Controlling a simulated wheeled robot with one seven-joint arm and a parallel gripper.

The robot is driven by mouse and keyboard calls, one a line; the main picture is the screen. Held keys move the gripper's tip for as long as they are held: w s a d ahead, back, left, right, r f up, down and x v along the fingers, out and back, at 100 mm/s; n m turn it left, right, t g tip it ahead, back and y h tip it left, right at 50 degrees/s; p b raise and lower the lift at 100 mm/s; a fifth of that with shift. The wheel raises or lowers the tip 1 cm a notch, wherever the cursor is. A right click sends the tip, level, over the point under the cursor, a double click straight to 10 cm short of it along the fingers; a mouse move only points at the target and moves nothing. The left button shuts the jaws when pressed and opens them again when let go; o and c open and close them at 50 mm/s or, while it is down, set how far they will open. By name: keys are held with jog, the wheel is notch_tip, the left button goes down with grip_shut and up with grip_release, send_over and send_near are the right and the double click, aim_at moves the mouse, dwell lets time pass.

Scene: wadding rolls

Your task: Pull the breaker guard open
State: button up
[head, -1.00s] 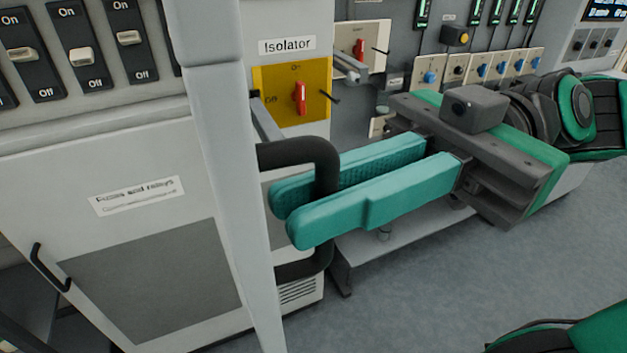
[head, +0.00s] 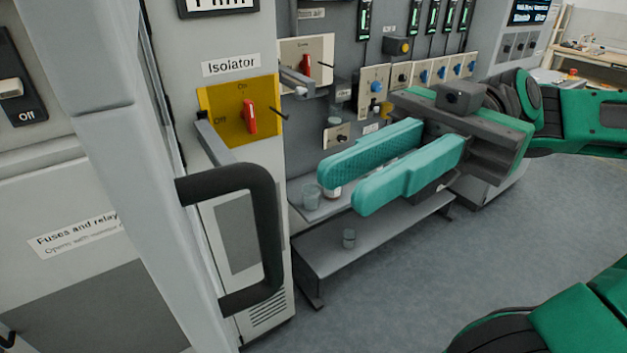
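The breaker guard (head: 122,140) is a light grey panel seen nearly edge-on, standing out at the left of the head view. Its black bar handle (head: 268,230) projects to the right from its edge. My gripper (head: 345,185), with two teal fingers, is to the right of the handle. The fingers are parallel with a clear gap between them and nothing in it. They appear apart from the handle. One breaker switch (head: 12,87) marked Off shows left of the guard; the guard's hinge side is out of view.
A yellow isolator plate (head: 215,113) with a red switch is behind the handle. Blue-knobbed panels (head: 425,76) line the back.

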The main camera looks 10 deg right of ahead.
jog(key=shift+v, duration=1.1)
jog(key=w+d+f+m+t+h, duration=0.4)
jog(key=w+f+m+t, duration=0.15)
jog(key=f+m, duration=0.3)
jog(key=w+d+f+m+t+h, duration=0.45)
jog(key=w+f+m, duration=0.2)
jog(key=f, duration=0.25)
jog(key=s+d+f+m+h, duration=0.2)
jog(key=d+f+m, duration=0.1)
jog(key=d, duration=0.3)
jog(key=s+d+f+m+g+h, duration=0.1)
jog(key=s+d+f+m+h, duration=0.1)
jog(key=d+m, duration=0.4)
jog(key=s+d+f+m+g+h, duration=0.1)
jog(key=s+d+f+m+h, duration=0.2)
jog(key=d, duration=0.5)
jog(key=shift+f+m, duration=0.8)
jog(key=shift+m, duration=0.4)
